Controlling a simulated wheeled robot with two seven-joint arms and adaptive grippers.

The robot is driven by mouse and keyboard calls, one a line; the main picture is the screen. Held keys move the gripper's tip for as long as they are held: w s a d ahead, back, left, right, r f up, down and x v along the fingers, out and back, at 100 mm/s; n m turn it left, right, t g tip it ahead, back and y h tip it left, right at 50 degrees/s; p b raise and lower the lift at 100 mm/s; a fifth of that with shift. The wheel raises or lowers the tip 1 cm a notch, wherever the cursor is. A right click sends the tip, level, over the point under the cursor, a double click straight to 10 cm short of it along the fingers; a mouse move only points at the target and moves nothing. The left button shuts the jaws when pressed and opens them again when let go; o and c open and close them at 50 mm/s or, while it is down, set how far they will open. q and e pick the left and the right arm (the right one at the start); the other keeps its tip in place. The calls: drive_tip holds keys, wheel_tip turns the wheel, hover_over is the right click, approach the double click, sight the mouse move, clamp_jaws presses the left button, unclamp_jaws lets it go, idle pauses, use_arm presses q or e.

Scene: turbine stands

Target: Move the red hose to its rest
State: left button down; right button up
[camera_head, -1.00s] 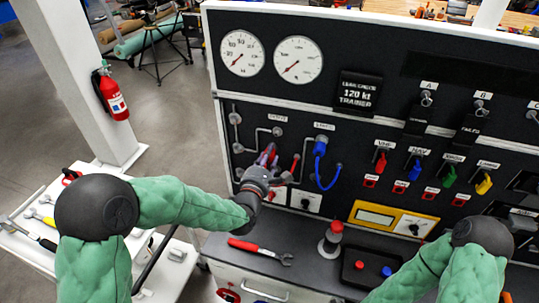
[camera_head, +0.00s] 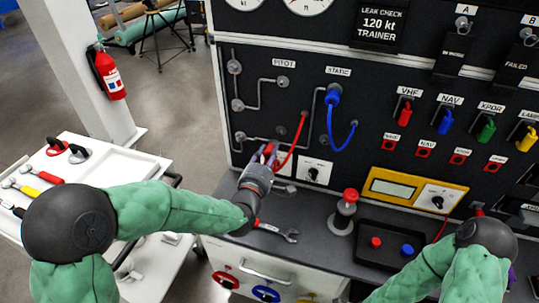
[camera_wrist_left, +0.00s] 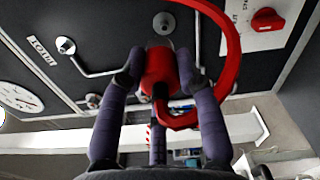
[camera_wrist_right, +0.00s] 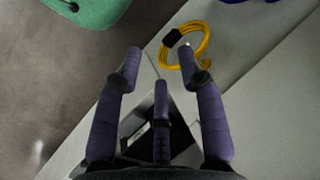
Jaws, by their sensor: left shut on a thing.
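My left gripper (camera_head: 268,153) is in front of the lower left of the black panel. In the left wrist view its fingers (camera_wrist_left: 160,80) are shut on the red end fitting (camera_wrist_left: 160,68) of the red hose. The red hose (camera_head: 292,148) rises from the gripper to the panel; in the left wrist view it loops up on the right (camera_wrist_left: 236,50). I cannot tell whether the fitting touches a port. My right gripper (camera_wrist_right: 160,60) is open and empty in the right wrist view. Which part is the hose's rest is unclear.
A blue hose (camera_head: 353,135) hangs at the STATIC port. A red ring (camera_head: 225,280) and blue ring (camera_head: 265,294) are on the white front below the worktop. A wrench (camera_head: 278,231), a red-topped post (camera_head: 346,210) and a black tray (camera_head: 388,262) are on the worktop. A yellow coil (camera_wrist_right: 188,45) shows.

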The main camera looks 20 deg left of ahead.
use_arm(q)
drive_tip(key=shift+f, duration=0.35)
drive_tip(key=shift+w, duration=1.45)
drive_tip(key=shift+w+b, duration=0.35)
drive_tip(key=shift+w, duration=0.25)
drive_tip(key=shift+w+d, duration=0.1)
drive_tip(key=shift+w, duration=0.2)
drive_tip(key=shift+w+b, duration=0.1)
drive_tip(key=shift+b, duration=0.45)
drive_tip(key=shift+w+b, duration=0.2)
drive_tip(key=shift+b, duration=0.2)
drive_tip(key=shift+w+b, duration=0.1)
drive_tip(key=shift+b, duration=0.25)
